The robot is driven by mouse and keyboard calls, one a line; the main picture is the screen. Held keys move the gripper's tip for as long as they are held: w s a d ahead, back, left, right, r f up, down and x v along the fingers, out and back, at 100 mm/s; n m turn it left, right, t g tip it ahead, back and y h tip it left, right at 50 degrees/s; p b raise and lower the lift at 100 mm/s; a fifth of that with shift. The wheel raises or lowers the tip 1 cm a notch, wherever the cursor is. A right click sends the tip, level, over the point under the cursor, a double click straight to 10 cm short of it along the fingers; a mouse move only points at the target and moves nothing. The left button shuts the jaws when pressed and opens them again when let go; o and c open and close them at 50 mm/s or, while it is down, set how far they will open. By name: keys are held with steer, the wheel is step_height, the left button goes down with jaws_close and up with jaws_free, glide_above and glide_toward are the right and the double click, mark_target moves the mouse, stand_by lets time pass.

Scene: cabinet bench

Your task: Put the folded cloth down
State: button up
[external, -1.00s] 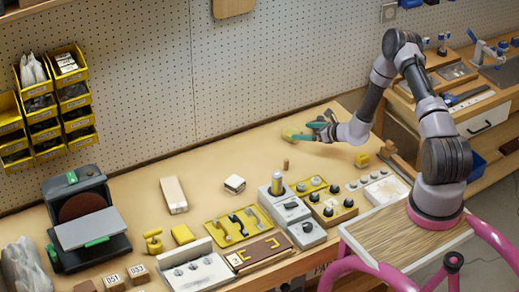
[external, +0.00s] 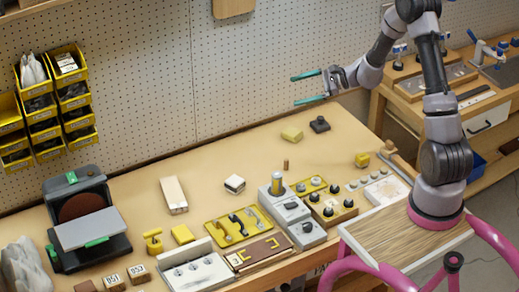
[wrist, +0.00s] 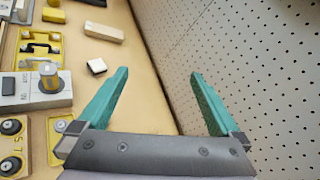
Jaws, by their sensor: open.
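A pale yellow, flat, soft-edged piece that looks like the folded cloth (external: 291,134) lies on the back right part of the bench top in the external view. My gripper (external: 295,90) is raised above and behind it, apart from it. Its two teal fingers are spread wide, with nothing between them. In the wrist view the open fingers of my gripper (wrist: 159,73) show over the bench top, close to the pegboard. I cannot make out the cloth in the wrist view.
A dark knobbed block (external: 319,125) sits right of the yellow piece. A small wooden peg (external: 286,164) stands in front. Control boxes (external: 326,206) line the front edge. The pegboard (external: 250,70) rises behind. The bench's middle (external: 215,155) is mostly clear.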

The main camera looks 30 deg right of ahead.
steer(key=s+a+r+n+g+h, duration=0.2)
steer(key=s+a+r+n+g, duration=0.15)
steer(key=s+r+n, duration=0.95)
steer(key=s+d+r+n+h, duration=0.1)
steer(key=s+d+r+h, duration=0.1)
steer(key=s, duration=0.4)
steer(key=s+d+r+t+h, duration=0.1)
steer(key=s+d+r+h, duration=0.1)
steer(key=s, duration=0.5)
steer(key=s+d+r+n+t+h, duration=0.1)
steer(key=s+d+r+h, duration=0.2)
steer(key=s+d, duration=0.3)
steer(key=shift+s+r+n, duration=0.3)
steer(key=shift+s+r, duration=0.1)
steer(key=shift+r, duration=0.05)
steer(key=shift+t, duration=0.25)
